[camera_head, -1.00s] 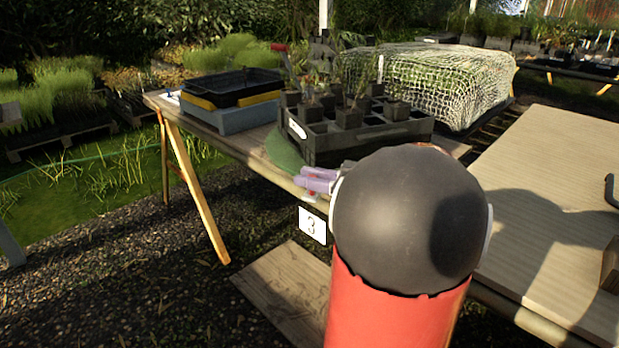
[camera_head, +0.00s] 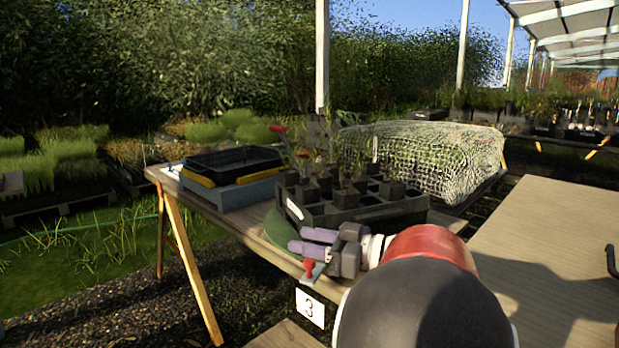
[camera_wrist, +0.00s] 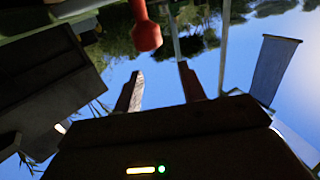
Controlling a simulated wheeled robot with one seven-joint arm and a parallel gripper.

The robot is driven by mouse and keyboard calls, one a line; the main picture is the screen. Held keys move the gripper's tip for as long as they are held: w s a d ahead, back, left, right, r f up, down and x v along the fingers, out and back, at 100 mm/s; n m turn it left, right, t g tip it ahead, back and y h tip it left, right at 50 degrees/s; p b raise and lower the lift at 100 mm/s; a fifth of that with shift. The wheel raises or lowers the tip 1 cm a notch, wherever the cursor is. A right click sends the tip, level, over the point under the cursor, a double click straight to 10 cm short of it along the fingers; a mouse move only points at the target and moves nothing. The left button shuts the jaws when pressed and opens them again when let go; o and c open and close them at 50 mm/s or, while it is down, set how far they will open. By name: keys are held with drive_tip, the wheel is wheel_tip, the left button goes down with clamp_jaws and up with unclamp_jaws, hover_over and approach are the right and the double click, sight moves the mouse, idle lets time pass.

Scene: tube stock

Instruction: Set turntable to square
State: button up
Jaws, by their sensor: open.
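The turntable (camera_head: 281,236) is a green disc on the bench, mostly hidden under a black crate (camera_head: 360,214). The crate holds several small dark pots with seedlings and sits at an angle to the bench's front edge. My gripper (camera_head: 297,241) is open and empty, its purple fingers pointing left in front of the crate and near the disc's edge. A red knob (camera_head: 308,266) shows just below the fingers at the bench front. A red knob also shows in the wrist view (camera_wrist: 147,35), above and between my fingertips (camera_wrist: 160,84). Whether they are the same knob, I cannot tell.
A black tray (camera_head: 235,163) on a grey-blue box (camera_head: 229,193) stands left of the crate. A netted plant block (camera_head: 430,158) stands behind right. A card marked 3 (camera_head: 310,308) hangs at the front edge. A second bare tabletop (camera_head: 550,235) lies to the right.

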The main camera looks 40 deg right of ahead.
wheel_tip(320, 180, up, 16)
drive_tip(key=shift+p, duration=0.3)
drive_tip(key=shift+f, duration=0.15)
